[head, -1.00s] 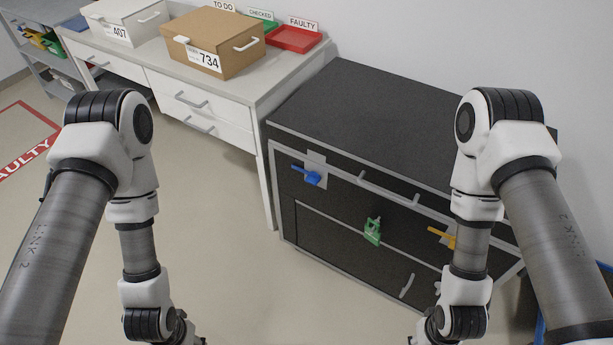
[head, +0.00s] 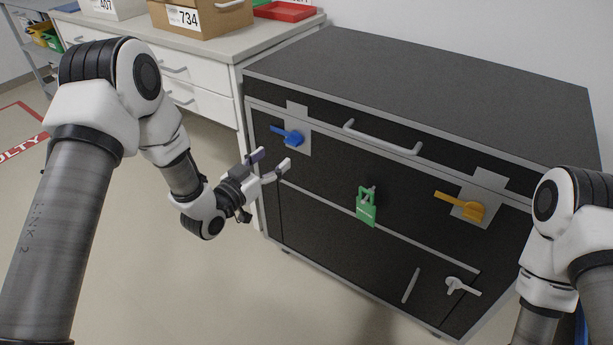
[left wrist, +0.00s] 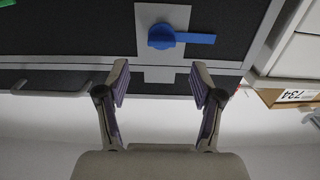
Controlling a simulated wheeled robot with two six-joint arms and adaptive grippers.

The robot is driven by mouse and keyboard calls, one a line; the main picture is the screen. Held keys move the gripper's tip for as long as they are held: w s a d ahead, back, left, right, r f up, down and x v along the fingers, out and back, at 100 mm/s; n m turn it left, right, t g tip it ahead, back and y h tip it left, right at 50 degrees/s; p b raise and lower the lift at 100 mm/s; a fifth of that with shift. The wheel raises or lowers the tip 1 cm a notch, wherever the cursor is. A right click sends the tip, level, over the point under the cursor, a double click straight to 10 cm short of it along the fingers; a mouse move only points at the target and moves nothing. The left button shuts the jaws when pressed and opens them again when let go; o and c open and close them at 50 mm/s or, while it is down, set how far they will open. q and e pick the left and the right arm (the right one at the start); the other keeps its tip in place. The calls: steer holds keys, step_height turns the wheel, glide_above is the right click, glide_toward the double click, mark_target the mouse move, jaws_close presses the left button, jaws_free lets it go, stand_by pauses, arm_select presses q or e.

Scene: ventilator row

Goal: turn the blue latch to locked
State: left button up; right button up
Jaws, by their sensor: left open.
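The blue latch (head: 290,135) is on a grey plate (head: 301,113) at the upper left of the black cabinet's front. Its handle points left and slightly up in the head view. In the left wrist view the blue latch (left wrist: 165,37) shows upside down, its handle pointing right. My left gripper (head: 272,164) is open and empty, a little below and left of the latch, in front of the cabinet and apart from it. It also shows in the left wrist view (left wrist: 159,80), with the latch beyond its fingertips. My right gripper is out of view.
The black cabinet (head: 420,75) also carries a yellow latch (head: 470,208), a green padlock (head: 367,207), a drawer handle (head: 385,138) and a grey lower handle (head: 461,286). A white counter (head: 215,45) with a cardboard box (head: 215,14) stands at the back left.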

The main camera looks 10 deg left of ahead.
mark_target(290, 143)
arm_select(q)
steer(key=b+x, duration=0.1)
steer(key=x, duration=0.6)
steer(key=shift+w, duration=0.35)
jaws_close()
